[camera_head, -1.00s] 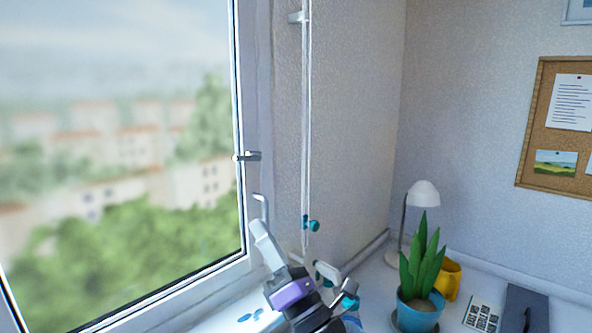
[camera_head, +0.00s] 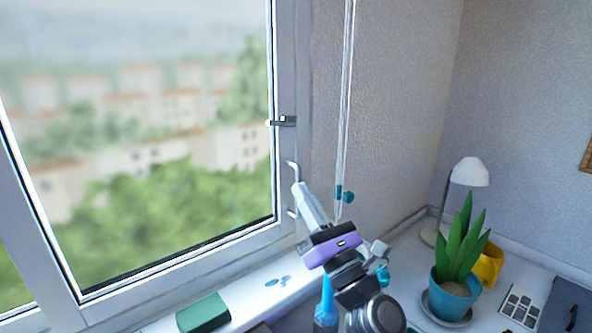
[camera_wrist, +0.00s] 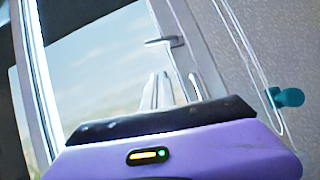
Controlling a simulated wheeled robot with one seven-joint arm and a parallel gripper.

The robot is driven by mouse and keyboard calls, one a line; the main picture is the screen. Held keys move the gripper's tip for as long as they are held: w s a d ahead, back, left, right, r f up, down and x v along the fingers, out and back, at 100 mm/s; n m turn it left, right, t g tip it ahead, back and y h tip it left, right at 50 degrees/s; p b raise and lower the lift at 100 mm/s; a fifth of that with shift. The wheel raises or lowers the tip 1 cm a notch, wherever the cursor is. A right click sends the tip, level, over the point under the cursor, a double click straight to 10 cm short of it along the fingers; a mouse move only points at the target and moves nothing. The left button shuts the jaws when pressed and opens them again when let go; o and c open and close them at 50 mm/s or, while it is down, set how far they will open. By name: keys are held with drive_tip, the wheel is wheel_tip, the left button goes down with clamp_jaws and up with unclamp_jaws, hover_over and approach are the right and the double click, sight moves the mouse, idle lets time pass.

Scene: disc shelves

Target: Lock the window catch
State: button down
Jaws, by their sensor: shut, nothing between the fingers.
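A tall window with a pale frame (camera_head: 290,80) fills the left of the head view. A short horizontal metal lever (camera_head: 284,121), seemingly the catch, juts from the frame's right upright. It also shows in the wrist view (camera_wrist: 165,42), ahead of and above the fingers. Below it, a pale bent handle (camera_head: 294,172) stands by the frame. My gripper (camera_head: 298,188) is shut and empty, its tip just below the bent handle in the picture and below the lever. I cannot tell whether it touches the handle. Its fingers also show in the wrist view (camera_wrist: 155,90).
A cord with a teal knob (camera_head: 345,194) hangs right of my gripper. A green box (camera_head: 203,313) and a blue bottle (camera_head: 326,303) are near the sill.

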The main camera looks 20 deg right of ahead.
sight(281, 122)
drive_tip(key=w+a+r+p, duration=0.1)
drive_tip(key=w+r+p, duration=0.3)
drive_tip(key=w+r, duration=0.4)
drive_tip(key=shift+w+r+p, duration=0.15)
drive_tip(key=shift+r+p, duration=0.25)
drive_tip(key=shift+r, duration=0.05)
drive_tip(key=shift+a+r+m+h, duration=0.1)
drive_tip(key=shift+a+m+h, duration=0.1)
drive_tip(key=shift+m+h, duration=0.25)
drive_tip(key=shift+r+m+h, duration=0.1)
drive_tip(key=shift+m+h, duration=0.15)
drive_tip(key=shift+m, duration=0.1)
